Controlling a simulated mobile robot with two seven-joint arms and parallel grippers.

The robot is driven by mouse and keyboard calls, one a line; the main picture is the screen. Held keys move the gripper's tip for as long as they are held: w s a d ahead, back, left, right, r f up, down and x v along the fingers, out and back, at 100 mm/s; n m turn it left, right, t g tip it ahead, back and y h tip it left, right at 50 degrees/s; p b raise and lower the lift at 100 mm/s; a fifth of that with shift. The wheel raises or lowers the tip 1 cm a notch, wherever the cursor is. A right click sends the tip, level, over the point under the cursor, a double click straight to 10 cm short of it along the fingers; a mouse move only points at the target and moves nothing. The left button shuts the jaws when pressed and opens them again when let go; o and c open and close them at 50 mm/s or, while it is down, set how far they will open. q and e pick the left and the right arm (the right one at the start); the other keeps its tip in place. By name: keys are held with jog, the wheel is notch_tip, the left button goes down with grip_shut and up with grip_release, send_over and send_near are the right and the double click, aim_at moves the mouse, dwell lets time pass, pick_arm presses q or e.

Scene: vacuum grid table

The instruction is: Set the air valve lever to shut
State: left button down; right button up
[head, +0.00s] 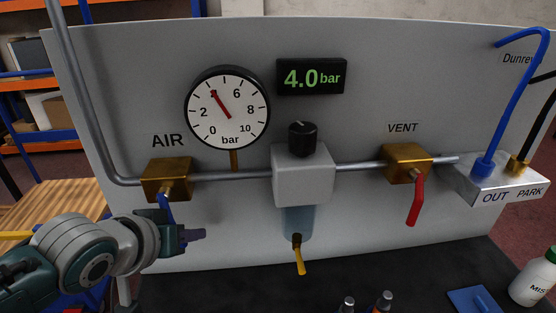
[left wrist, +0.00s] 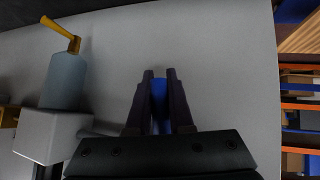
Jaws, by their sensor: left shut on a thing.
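The air valve (head: 167,180) is a brass block on the pipe under the word AIR, at the left of the grey panel. Its blue lever (head: 165,206) hangs down from the block, across the level pipe. My left gripper (head: 190,235) is at the lever's lower part and shut on it. In the left wrist view the blue lever (left wrist: 159,98) shows between the two dark fingers of the gripper (left wrist: 159,80). The gripper hides the lever's lower end in the head view. My right gripper is not in view.
The dial gauge (head: 227,107) points near 4, and the display (head: 312,76) reads 4.0 bar. A regulator (head: 303,175) with a yellow drain lever (head: 299,258) is right of my gripper. The vent valve's red lever (head: 415,200) hangs down. Bottles stand on the dark bench (head: 220,290).

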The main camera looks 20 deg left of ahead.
pick_arm(q)
jog(key=shift+s+a+f+m+g+y+p, duration=0.15)
jog(key=shift+s+a+m+g+y+p, duration=0.3)
jog(key=shift+a+y+p, duration=0.25)
jog(key=c, duration=0.8)
grip_release()
jog(key=shift+p+v, duration=1)
jog(key=shift+v, duration=3.95)
